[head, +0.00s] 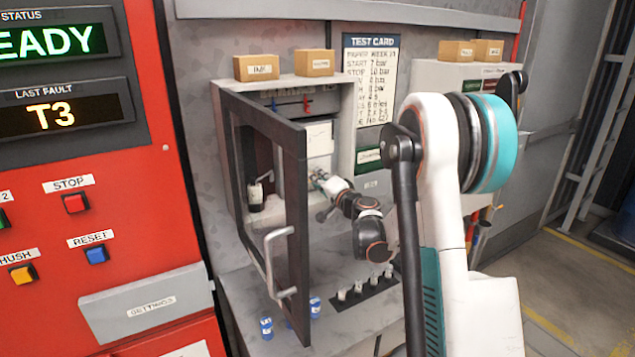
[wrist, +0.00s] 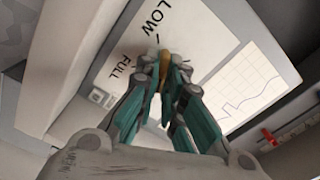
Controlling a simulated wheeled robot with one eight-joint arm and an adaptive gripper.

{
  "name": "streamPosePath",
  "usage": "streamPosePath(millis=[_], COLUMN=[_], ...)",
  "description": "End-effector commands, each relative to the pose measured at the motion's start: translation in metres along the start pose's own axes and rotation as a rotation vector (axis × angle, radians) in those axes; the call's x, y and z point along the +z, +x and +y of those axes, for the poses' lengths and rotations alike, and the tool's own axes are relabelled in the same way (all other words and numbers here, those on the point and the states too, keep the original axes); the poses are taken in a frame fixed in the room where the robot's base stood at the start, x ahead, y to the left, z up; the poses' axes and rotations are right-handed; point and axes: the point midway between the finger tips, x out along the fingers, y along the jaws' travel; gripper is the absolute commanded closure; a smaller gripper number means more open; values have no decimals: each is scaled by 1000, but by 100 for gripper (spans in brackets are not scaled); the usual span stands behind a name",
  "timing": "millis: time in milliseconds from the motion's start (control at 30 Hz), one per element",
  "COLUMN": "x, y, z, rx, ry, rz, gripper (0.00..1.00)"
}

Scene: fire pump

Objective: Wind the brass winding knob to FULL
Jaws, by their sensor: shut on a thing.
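In the wrist view, the brass winding knob (wrist: 164,62) shows as a small tan-gold piece between my fingertips. My gripper (wrist: 163,75) is shut on it, and the fingers hide most of its body. The words LOW (wrist: 160,18) and FULL (wrist: 120,72) are printed on the pale panel around it. A short mark beside the knob is partly covered, so I cannot tell the exact pointer position. In the head view, my gripper (head: 322,180) reaches inside the open cabinet (head: 345,110); the knob is too small to make out there.
The cabinet's dark-framed door (head: 295,200) stands open to the left of my arm, with a grey handle (head: 275,262). A dark bottle (head: 256,197) stands inside. A chart (wrist: 240,95) is right of the knob.

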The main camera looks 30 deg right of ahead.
Motion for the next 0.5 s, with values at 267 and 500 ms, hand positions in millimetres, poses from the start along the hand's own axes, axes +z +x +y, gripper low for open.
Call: streamPosePath(millis=[267, 500], x=[0, 1], y=[0, 0], z=[2, 3], rx=[0, 0], ry=[262, 491], rz=[0, 0], gripper=[100, 100])
